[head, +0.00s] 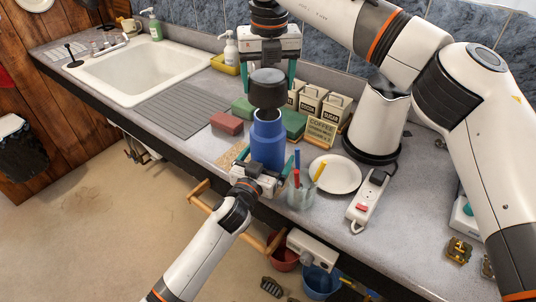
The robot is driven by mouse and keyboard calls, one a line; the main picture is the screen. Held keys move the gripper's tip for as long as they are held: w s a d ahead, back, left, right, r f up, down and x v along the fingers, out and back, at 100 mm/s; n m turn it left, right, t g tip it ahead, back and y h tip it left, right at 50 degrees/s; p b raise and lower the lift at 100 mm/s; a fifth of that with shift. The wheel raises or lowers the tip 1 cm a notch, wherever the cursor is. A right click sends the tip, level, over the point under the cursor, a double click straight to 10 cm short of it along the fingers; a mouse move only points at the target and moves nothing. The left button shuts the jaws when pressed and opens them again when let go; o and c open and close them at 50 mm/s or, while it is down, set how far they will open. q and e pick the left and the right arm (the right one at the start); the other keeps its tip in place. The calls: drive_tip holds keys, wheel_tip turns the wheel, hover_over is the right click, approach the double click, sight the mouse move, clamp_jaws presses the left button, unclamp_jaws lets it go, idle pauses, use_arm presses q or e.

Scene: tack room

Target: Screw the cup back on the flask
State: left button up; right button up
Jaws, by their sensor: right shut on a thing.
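The blue flask (267,142) stands upright near the front edge of the counter. The dark grey cup (267,90) is upside down directly above its neck, in line with it. I cannot tell whether cup and flask touch. My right gripper (269,80) points down from above and is shut on the cup, one teal finger on each side. My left gripper (270,158) comes from the front, with its fingers on either side of the flask's lower body. Whether they press on the flask is not clear.
Close by are a glass with coloured pens (300,194), a white plate (335,174), a power strip (367,202), a kettle (376,118), a coffee tin (320,132), canisters (311,103), a red sponge (227,123) and green blocks (243,108). A sink (142,72) lies left.

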sight(268, 110)
use_arm(q)
drive_tip(key=c, duration=1.4)
use_arm(e)
drive_tip(key=shift+f, duration=2.45)
drive_tip(key=shift+f, duration=0.85)
drive_tip(key=shift+f, duration=0.55)
